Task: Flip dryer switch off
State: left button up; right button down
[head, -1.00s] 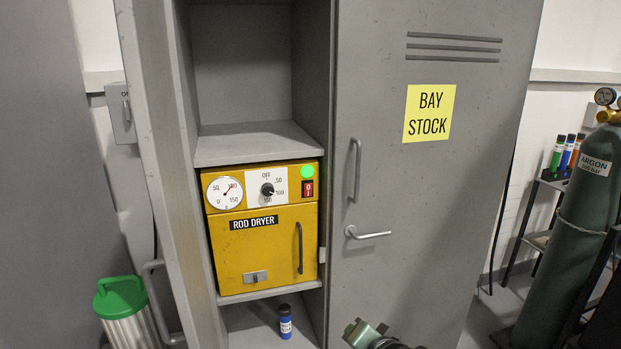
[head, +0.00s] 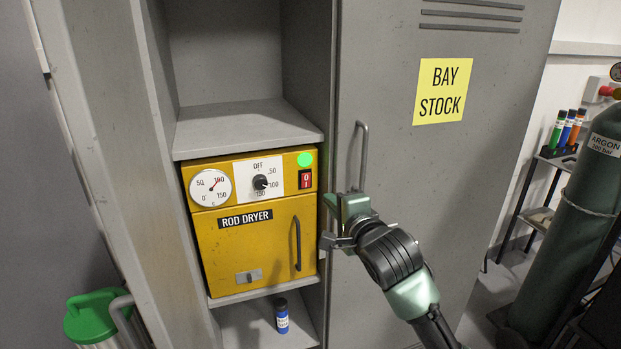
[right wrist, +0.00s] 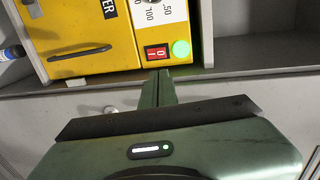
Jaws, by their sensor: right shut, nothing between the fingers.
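The yellow rod dryer (head: 222,270) sits on a locker shelf. Its small red switch (head: 305,179) in a black frame is at the panel's upper right, under a bright green lamp (head: 305,159). The switch shows closely in the right wrist view (right wrist: 157,53), with white marks; I cannot tell its position for sure. My right gripper (head: 330,202) is in front of the locker, just right of and below the switch. In the right wrist view its shut, empty fingers (right wrist: 158,75) point at the switch; contact cannot be told. My left gripper is not in view.
A blue bottle (head: 282,316) stands on the shelf below the dryer. A green-lidded container (head: 92,312) is at lower left, and an argon cylinder (head: 570,230) at right.

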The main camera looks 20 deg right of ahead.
aim_at(306, 176)
jog(key=w+p, duration=0.2)
jog(key=w, duration=0.3)
jog(key=w+f+p, duration=0.1)
jog(key=w+p, duration=0.1)
jog(key=w, duration=0.2)
jog(key=w+p, duration=0.2)
jog(key=w, duration=0.3)
jog(key=shift+w+a+f, duration=0.3)
jog(key=shift+f, duration=0.05)
jog(key=shift+w, duration=0.1)
